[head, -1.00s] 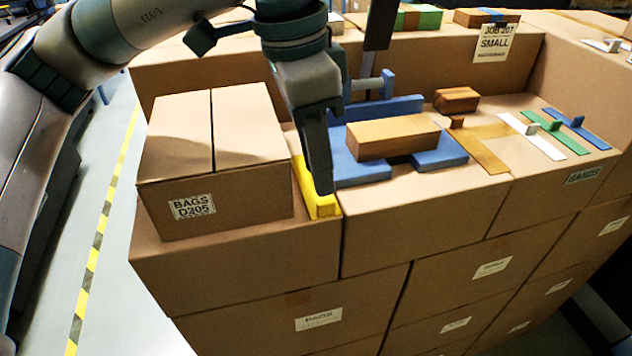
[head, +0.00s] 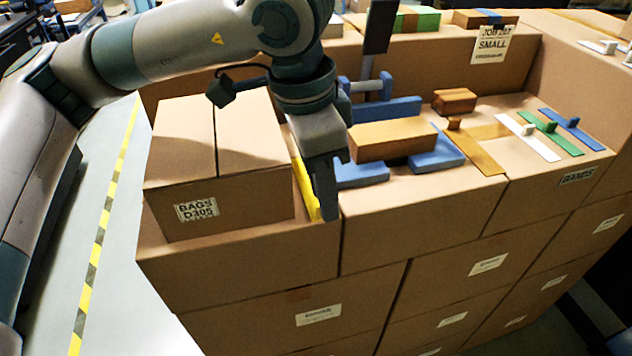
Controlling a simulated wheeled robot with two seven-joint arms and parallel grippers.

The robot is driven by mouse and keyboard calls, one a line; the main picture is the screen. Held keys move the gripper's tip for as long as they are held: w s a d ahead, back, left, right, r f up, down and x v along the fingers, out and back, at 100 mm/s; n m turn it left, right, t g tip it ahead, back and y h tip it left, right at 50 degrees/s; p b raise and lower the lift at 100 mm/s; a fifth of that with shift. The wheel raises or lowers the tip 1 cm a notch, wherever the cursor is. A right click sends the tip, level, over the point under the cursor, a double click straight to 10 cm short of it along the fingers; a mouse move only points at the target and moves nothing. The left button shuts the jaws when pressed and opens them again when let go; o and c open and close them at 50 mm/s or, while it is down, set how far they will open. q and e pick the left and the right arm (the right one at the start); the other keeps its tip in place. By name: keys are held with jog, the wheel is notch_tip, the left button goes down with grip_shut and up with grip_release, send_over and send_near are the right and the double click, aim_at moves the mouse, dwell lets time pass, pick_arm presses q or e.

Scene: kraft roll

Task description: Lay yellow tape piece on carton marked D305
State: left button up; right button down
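The carton (head: 236,202) stands closed at the left on the stacked boxes. A dark seam runs across its top, and its label (head: 197,209) reads BAGS and what looks like D305, slightly blurred. The yellow tape piece (head: 304,187) lies just right of the carton, on the box top. My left gripper (head: 325,190) points down at the piece's right side and hides much of it. Its fingers overlap from this angle, so their opening and any hold on the piece do not show. My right gripper is not in view.
Right of the gripper, a wooden block (head: 392,139) rests on a blue holder (head: 442,156). Beyond lie orange (head: 478,153), white (head: 530,139), green (head: 556,137) and blue (head: 577,131) strips. A raised box wall with a SMALL sign (head: 492,44) stands behind.

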pick_arm(q)
jog(key=shift+f, duration=0.5)
grip_shut()
